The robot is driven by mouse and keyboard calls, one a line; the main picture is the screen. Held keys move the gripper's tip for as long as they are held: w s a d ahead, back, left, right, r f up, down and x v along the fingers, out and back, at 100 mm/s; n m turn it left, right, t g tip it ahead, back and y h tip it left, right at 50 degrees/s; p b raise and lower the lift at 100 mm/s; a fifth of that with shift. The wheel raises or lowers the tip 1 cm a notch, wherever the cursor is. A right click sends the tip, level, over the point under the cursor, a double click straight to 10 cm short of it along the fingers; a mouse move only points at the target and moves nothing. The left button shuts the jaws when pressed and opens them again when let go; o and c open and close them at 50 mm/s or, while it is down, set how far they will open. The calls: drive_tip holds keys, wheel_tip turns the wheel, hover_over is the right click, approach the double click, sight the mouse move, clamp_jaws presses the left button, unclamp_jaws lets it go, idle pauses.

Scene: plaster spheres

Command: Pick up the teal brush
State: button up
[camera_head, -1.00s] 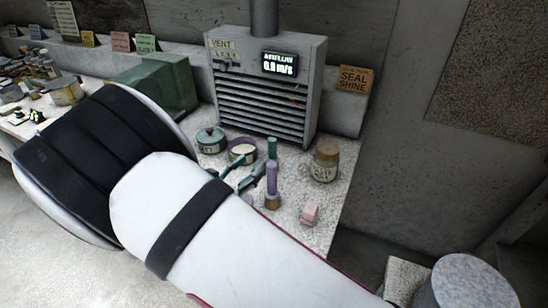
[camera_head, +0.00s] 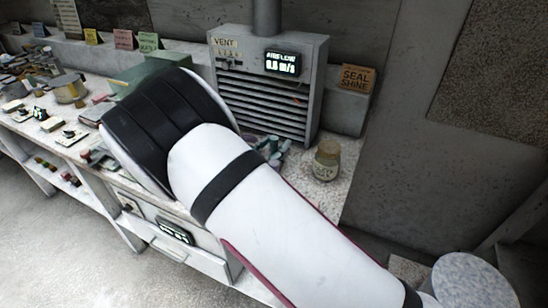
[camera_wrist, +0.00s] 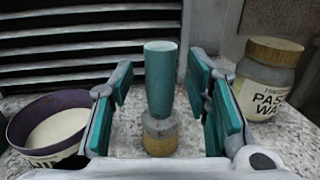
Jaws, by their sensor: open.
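The teal brush (camera_wrist: 160,85) stands upright in the wrist view, its teal handle up and its yellowish tuft down on the speckled bench top. My gripper (camera_wrist: 161,78) is open, with a teal-padded finger on each side of the brush. I see a gap between the handle and each finger, so it is not gripped. In the head view my arm covers most of this spot; only small teal pieces show past the arm's edge, and I cannot tell there which are brush and which are finger pads.
A purple tin of white stuff (camera_wrist: 58,125) stands at left and a wax jar (camera_wrist: 268,80) at right in the wrist view. The jar also shows in the head view (camera_head: 326,160). A slatted vent box (camera_head: 265,85) stands behind the brush. The bench's right end is mostly clear.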

sight(271, 140)
clamp_jaws()
drive_tip(key=shift+r, duration=0.55)
drive_tip(key=shift+s+a+r, duration=0.2)
drive_tip(key=shift+s+r, duration=0.05)
drive_tip(key=shift+r, duration=0.4)
drive_tip(key=shift+s+a+r, duration=0.15)
drive_tip(key=shift+s+r, duration=0.1)
drive_tip(key=shift+r, duration=0.35)
drive_tip(key=a+r+v, duration=0.1)
drive_tip(key=v, duration=1.3)
drive_tip(key=shift+a+r, duration=0.25)
drive_tip(key=shift+a, duration=0.05)
